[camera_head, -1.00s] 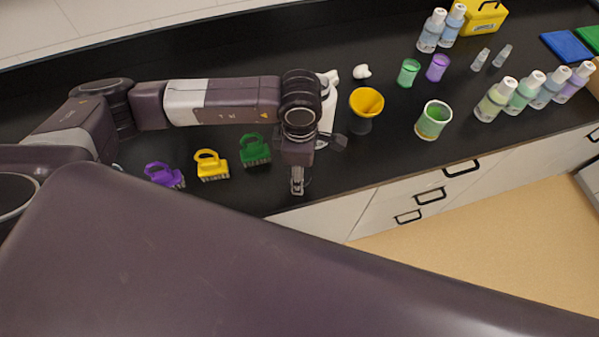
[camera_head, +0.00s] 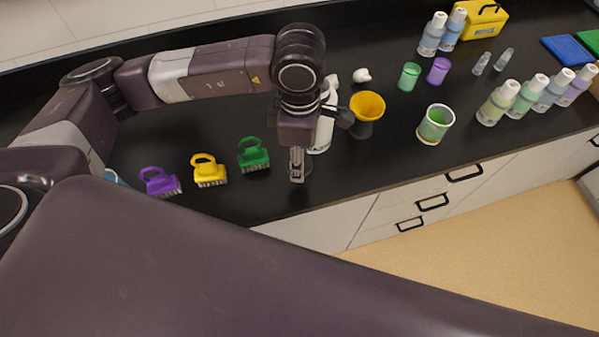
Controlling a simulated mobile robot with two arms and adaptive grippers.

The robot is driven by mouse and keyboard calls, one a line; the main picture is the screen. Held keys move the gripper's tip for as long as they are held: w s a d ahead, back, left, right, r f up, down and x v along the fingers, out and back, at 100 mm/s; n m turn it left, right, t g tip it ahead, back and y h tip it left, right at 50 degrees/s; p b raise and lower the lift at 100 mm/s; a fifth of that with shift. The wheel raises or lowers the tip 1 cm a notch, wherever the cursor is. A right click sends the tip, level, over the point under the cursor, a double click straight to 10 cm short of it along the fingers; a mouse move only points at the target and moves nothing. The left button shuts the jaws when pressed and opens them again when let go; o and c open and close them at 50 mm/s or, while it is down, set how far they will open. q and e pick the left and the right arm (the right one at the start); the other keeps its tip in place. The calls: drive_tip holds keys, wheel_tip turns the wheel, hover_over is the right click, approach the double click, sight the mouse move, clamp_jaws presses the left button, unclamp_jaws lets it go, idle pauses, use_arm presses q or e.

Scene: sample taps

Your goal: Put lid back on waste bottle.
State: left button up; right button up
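A white bottle (camera_head: 326,125) stands behind my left gripper and is partly hidden by it; I cannot tell whether it is the waste bottle. A small white piece (camera_head: 362,75) lies on the counter behind it; I cannot tell whether it is the lid. My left gripper (camera_head: 296,172) points down over the counter near its front edge, in front of the white bottle. A small clear or grey round shape shows beside its fingertips, too small to identify. Whether the fingers are open or shut on it is unclear. My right gripper is not in view.
Green (camera_head: 253,154), yellow (camera_head: 208,170) and purple (camera_head: 160,182) brushes lie left of the gripper. Several capped bottles (camera_head: 498,103) stand further right.

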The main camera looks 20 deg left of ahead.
use_arm(q)
wheel_tip(320, 180, up, 12)
drive_tip(key=b, duration=0.2)
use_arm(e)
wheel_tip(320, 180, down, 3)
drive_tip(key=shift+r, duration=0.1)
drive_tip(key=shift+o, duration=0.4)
